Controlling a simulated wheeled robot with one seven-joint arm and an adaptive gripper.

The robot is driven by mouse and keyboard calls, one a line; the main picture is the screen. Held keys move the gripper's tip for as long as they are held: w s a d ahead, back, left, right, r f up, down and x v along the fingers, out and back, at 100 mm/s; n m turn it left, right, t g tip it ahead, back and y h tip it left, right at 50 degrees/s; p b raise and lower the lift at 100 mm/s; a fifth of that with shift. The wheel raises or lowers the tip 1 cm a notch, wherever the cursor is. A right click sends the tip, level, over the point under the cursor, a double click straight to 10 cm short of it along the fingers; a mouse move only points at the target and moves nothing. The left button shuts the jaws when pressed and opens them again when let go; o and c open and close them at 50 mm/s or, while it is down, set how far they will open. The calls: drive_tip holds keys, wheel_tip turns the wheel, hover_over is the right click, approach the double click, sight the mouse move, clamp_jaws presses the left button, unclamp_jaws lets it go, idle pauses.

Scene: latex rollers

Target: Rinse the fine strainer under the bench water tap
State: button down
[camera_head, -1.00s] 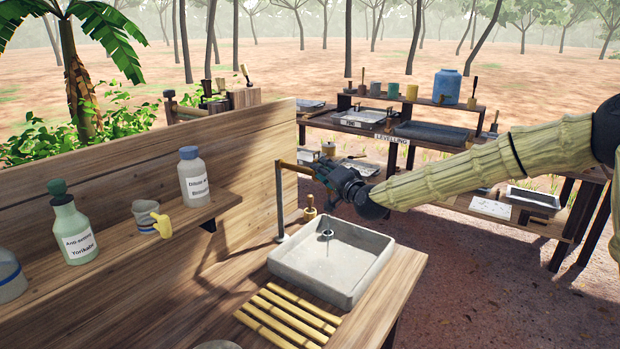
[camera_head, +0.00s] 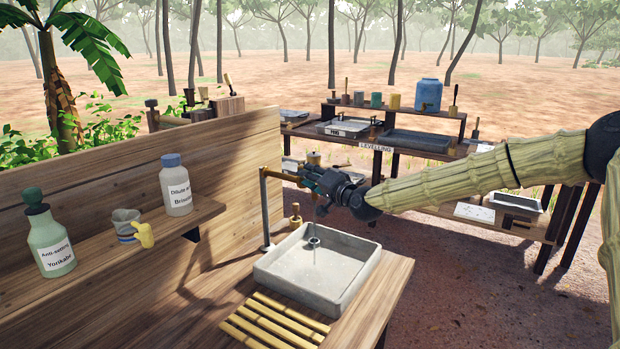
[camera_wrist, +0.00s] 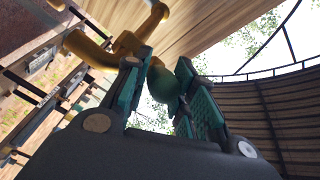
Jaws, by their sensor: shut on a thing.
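The bench water tap (camera_head: 265,205) is a grey upright post with a brass arm reaching right beside the basin. My gripper (camera_head: 312,179) is at the end of that brass arm, above the basin's back. In the wrist view my gripper's teal fingers (camera_wrist: 165,75) are closed around a rounded green knob (camera_wrist: 160,85), beside the tap's brass body (camera_wrist: 95,52). I cannot make out a fine strainer for certain. A small dark ring with a pale line below it (camera_head: 313,243) shows in the basin; whether it is a drain, water or a tool is unclear.
The grey square basin (camera_head: 352,290) sits on the wooden bench, with a slatted yellow rack (camera_head: 275,322) in front. A shelf at left holds a green bottle (camera_head: 50,243), a cup (camera_head: 125,225) and a white bottle (camera_head: 176,190). A levelling table (camera_head: 376,147) stands behind.

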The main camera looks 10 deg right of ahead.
drive_tip(key=c, duration=1.2)
unclamp_jaws()
drive_tip(key=shift+r, duration=0.1)
drive_tip(key=shift+o, duration=0.2)
drive_tip(key=shift+s+d, duration=0.1)
drive_tip(key=v, duration=1.1)
drive_tip(key=shift+s, duration=0.35)
drive_tip(key=shift+d, duration=0.15)
